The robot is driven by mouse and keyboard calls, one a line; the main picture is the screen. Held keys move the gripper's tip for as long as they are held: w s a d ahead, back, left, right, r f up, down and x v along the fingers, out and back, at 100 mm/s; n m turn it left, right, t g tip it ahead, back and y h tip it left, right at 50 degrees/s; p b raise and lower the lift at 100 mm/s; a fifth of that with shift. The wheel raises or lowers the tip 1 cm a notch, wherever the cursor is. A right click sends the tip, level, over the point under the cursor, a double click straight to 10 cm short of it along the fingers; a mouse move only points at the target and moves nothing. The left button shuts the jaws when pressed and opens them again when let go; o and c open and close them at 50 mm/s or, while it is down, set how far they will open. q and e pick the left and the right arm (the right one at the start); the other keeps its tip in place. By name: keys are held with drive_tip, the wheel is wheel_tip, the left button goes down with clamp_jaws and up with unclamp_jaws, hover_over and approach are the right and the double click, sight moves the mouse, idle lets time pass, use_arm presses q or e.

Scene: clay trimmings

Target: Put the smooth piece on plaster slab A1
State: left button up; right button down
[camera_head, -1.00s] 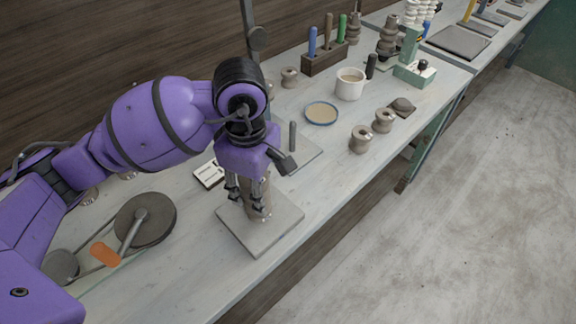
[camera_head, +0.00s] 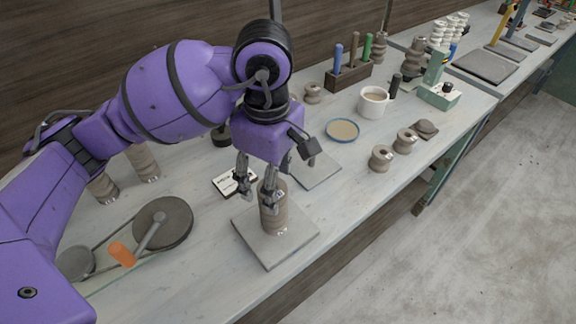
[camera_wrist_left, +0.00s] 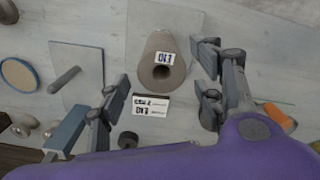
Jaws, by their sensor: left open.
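A tall grey-brown clay piece (camera_head: 274,212) stands upright on a square grey plaster slab (camera_head: 248,228) at the near part of the bench. In the left wrist view the piece (camera_wrist_left: 166,78) has smooth sides, a hole in its top and a small white label. I cannot read a name on the slab. My left gripper (camera_head: 257,200) is open just above and beside the piece's top, with its fingers apart from it. In the left wrist view its fingers (camera_wrist_left: 160,92) lie either side of the piece's lower picture edge. My right gripper is not in view.
Another slab with a post (camera_head: 318,172) lies behind. A printed card (camera_head: 226,183) is close by. A wheel with an orange-handled crank (camera_head: 165,222) and two clay pieces (camera_head: 143,163) are at left. A blue-rimmed dish (camera_head: 342,130), mug (camera_head: 373,102) and spools (camera_head: 381,158) stand farther right.

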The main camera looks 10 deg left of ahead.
use_arm(q)
wheel_tip(320, 180, up, 5)
drive_tip(key=shift+f, duration=0.1)
drive_tip(key=shift+s, duration=0.1)
idle(0.6)
